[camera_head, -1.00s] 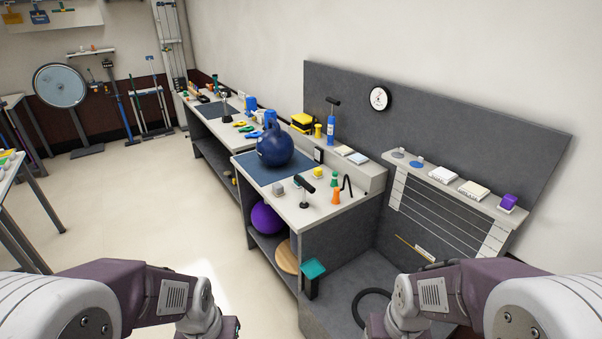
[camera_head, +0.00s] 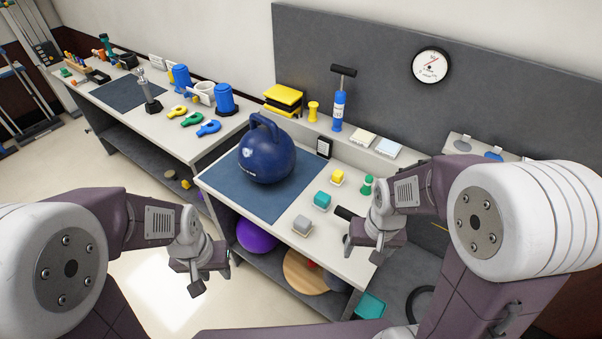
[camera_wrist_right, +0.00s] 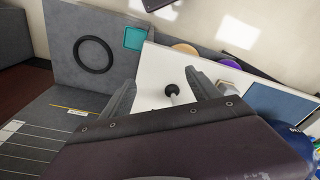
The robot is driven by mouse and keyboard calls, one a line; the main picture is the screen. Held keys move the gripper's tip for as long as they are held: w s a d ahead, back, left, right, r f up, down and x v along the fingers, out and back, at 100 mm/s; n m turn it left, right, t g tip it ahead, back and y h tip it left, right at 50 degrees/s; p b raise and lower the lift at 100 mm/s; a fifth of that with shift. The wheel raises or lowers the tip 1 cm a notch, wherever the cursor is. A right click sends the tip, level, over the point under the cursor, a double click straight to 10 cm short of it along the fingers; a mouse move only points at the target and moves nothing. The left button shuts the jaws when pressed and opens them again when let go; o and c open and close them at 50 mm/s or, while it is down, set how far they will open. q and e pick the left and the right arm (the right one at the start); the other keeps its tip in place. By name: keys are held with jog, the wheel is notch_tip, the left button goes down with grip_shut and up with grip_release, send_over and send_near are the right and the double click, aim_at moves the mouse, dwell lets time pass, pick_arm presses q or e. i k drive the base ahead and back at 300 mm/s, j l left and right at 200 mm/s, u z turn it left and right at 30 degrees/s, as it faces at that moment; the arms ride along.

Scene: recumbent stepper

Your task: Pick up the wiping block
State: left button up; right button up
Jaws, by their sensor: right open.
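Small blocks stand on pale bases on the near bench: a grey one (camera_head: 302,224), a teal one (camera_head: 322,200) and a yellow one (camera_head: 338,176). I cannot tell which, if any, is the wiping block. My right gripper (camera_head: 362,245) is over the bench's right end, right of the grey block. In the right wrist view the right gripper (camera_wrist_right: 163,92) is open, with nothing held.
A blue kettlebell (camera_head: 266,152) stands on a dark blue mat (camera_head: 285,196). A black-handled tool (camera_head: 345,213) and green piece (camera_head: 367,184) lie close to my right gripper. Pale pads (camera_head: 388,147) rest on the back ledge. A purple ball (camera_head: 256,236) sits on the shelf below.

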aim_at(322, 201)
jog(key=i+j+z, duration=0.1)
jog(key=j, duration=0.25)
jog(key=i+j, duration=0.3)
jog(key=i+j+z, duration=0.15)
jog(key=i+j, duration=0.1)
jog(key=j, duration=0.1)
